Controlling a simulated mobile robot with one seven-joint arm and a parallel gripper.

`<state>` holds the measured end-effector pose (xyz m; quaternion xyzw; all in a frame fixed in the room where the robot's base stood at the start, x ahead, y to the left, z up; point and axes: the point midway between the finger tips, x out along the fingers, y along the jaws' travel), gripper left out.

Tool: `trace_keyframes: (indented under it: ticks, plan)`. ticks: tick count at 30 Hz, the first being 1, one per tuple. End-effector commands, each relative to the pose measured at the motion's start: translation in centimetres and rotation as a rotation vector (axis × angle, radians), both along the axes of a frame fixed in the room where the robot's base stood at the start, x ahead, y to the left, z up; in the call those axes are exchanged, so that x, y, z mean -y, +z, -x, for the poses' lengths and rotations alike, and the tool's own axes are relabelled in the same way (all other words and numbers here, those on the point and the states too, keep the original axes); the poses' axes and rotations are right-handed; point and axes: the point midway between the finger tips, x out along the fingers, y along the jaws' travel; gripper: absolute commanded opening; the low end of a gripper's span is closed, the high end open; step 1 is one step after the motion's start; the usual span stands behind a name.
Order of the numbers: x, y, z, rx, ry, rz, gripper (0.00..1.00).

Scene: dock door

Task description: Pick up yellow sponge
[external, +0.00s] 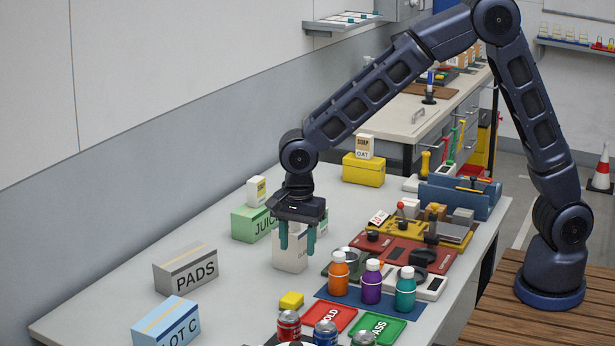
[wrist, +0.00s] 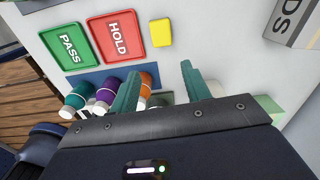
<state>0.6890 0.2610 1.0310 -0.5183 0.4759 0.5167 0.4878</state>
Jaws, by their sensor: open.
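The yellow sponge (external: 291,300) is a small yellow block on the grey table, left of the red HOLD tray (external: 331,318). In the wrist view the sponge (wrist: 161,33) lies flat on the table beside the HOLD tray (wrist: 117,36), clear of other things. My gripper (external: 297,250) points down above the table, farther back than the sponge and in front of a white carton (external: 290,258). In the wrist view its two green fingers (wrist: 160,88) are apart with nothing held between them, and the sponge is beyond their tips.
The green PASS tray (external: 377,328), several cans and orange (external: 339,273), purple and teal bottles stand near the sponge. A PADS box (external: 185,268) and a LOT C box (external: 166,323) stand at left. Bare table lies between the PADS box and the sponge.

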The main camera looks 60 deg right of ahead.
Motion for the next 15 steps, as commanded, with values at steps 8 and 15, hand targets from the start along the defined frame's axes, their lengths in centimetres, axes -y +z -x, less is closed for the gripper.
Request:
trace_keyframes:
  ticks: [8, 15]
  plan:
    - [-2.3, -2.6, -0.3, -0.014, -0.073, 0.011, 0.47]
    - [-2.2, -5.2, -0.3, -0.016, -0.073, 0.012, 0.47]
